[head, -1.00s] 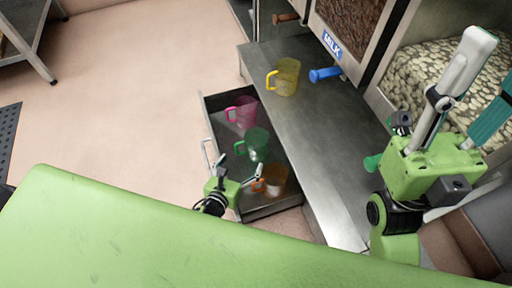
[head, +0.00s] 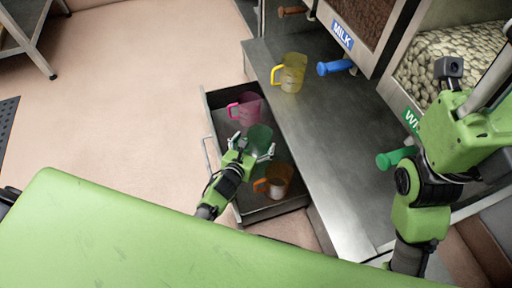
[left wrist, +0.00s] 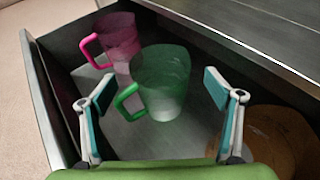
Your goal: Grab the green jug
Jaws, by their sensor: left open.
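The green jug (head: 259,138) stands in the open drawer, between a pink jug (head: 246,108) and an orange jug (head: 275,181). My left gripper (head: 254,147) is open at the jug's near side, with its fingers spread. In the left wrist view, the translucent green jug (left wrist: 165,80) shows ahead between the two fingertips (left wrist: 160,90), its handle towards the left finger. No grip on it shows. My right gripper's green body (head: 470,130) is at the right edge of the head view; its fingers are mostly cut off.
The drawer's metal walls (head: 208,125) surround the jugs closely. The orange jug is near my right-hand finger in the wrist view (left wrist: 265,140). A yellow jug (head: 289,73) stands on the steel counter (head: 320,140). Dispensers with a blue handle (head: 335,67) and a green handle (head: 396,158) overhang the counter.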

